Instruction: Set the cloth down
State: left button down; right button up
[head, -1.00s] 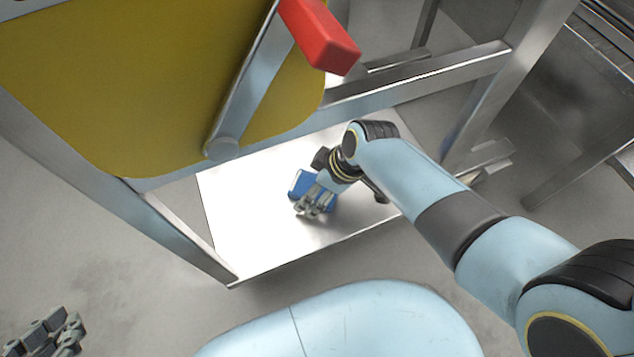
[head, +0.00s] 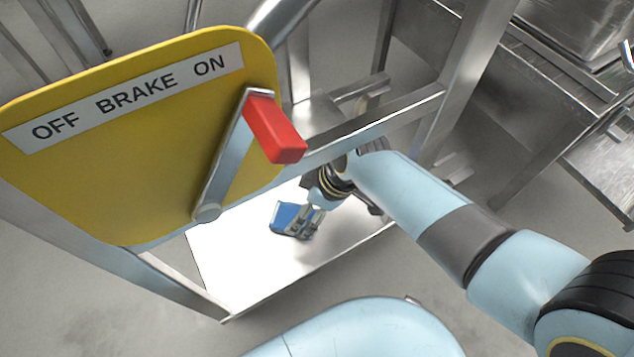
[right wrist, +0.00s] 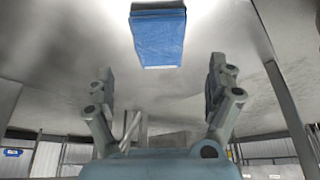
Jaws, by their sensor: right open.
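The blue folded cloth (head: 284,217) lies on the bright metal lower shelf (head: 235,275) of a cart. My right gripper (head: 303,232) is just to the right of the cloth in the head view and partly covers it. In the right wrist view the cloth (right wrist: 158,40) lies beyond the fingertips, apart from both fingers. There the right gripper (right wrist: 163,85) is open, with nothing between its fingers. My left gripper is out of view.
A yellow panel (head: 110,190) labelled OFF BRAKE ON, with a red-handled lever (head: 275,130), stands above the shelf at left. A metal rail (head: 375,130) runs just above my right wrist. Bare shelf surrounds the cloth. Metal tables stand at right.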

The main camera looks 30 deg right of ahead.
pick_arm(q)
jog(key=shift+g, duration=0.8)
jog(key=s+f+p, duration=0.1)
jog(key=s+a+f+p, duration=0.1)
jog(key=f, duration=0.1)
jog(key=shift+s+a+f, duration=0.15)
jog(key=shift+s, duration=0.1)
pick_arm(e)
jog(key=s+d+r+m+h, duration=0.2)
jog(key=s+d+r+m, duration=0.2)
jog(key=s+d+r, duration=0.2)
jog(key=s+d+r+m+g+h, duration=0.1)
jog(key=s+d+r+m, duration=0.3)
jog(key=s+r, duration=0.6)
jog(key=s+d, duration=0.2)
jog(key=s, duration=0.1)
jog(key=shift+d+h, duration=0.2)
jog(key=shift+h, duration=0.2)
